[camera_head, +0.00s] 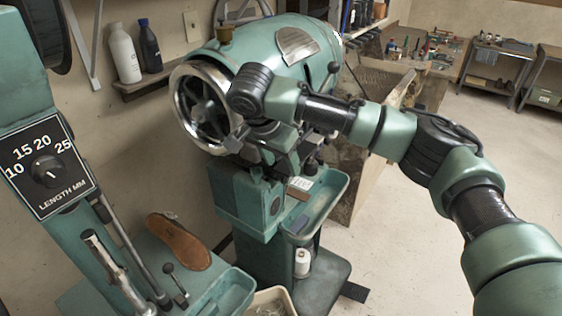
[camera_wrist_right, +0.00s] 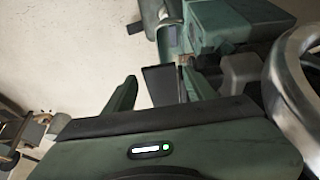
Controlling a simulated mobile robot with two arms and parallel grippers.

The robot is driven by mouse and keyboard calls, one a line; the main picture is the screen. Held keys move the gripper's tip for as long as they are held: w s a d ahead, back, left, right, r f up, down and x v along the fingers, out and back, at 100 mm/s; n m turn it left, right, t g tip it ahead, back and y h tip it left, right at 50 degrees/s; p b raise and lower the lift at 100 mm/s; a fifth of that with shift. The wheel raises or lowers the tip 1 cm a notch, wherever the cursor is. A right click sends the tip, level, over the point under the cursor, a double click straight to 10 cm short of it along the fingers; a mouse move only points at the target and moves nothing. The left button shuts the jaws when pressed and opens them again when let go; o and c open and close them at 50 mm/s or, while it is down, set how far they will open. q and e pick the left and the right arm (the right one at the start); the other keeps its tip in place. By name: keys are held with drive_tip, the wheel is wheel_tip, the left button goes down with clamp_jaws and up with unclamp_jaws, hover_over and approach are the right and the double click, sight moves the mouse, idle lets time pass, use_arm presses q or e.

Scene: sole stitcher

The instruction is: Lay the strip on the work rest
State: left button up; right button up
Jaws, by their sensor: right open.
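My right gripper (camera_wrist_right: 158,80) is open, with its two green fingers apart in the wrist view. A dark flat piece (camera_wrist_right: 161,86) shows between the fingers; I cannot tell whether it is the strip or part of the machine, or whether it touches them. In the head view my right arm reaches across to the green machine (camera_head: 268,50), and the hand is over its front, with the fingertips mostly hidden. No strip can be picked out for certain, and the work rest cannot be told apart from the machine's front parts. My left gripper is not in view.
A spoked handwheel (camera_head: 205,107) is close to the right hand. A brown shoe sole (camera_head: 180,241) lies by the machine with the length dial (camera_head: 47,172). Bottles (camera_head: 124,54) stand on a wall shelf.

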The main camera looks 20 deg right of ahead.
drive_tip(key=shift+s+a+f, duration=0.15)
idle(0.3)
drive_tip(key=shift+s+a+p, duration=0.15)
drive_tip(key=shift+a+p, duration=0.2)
drive_tip(key=shift+a, duration=0.05)
drive_tip(key=shift+s+a+p, duration=0.6)
drive_tip(key=shift+s+a, duration=0.25)
drive_tip(key=shift+a, duration=0.2)
drive_tip(key=o, duration=0.5)
drive_tip(key=shift+o, duration=0.2)
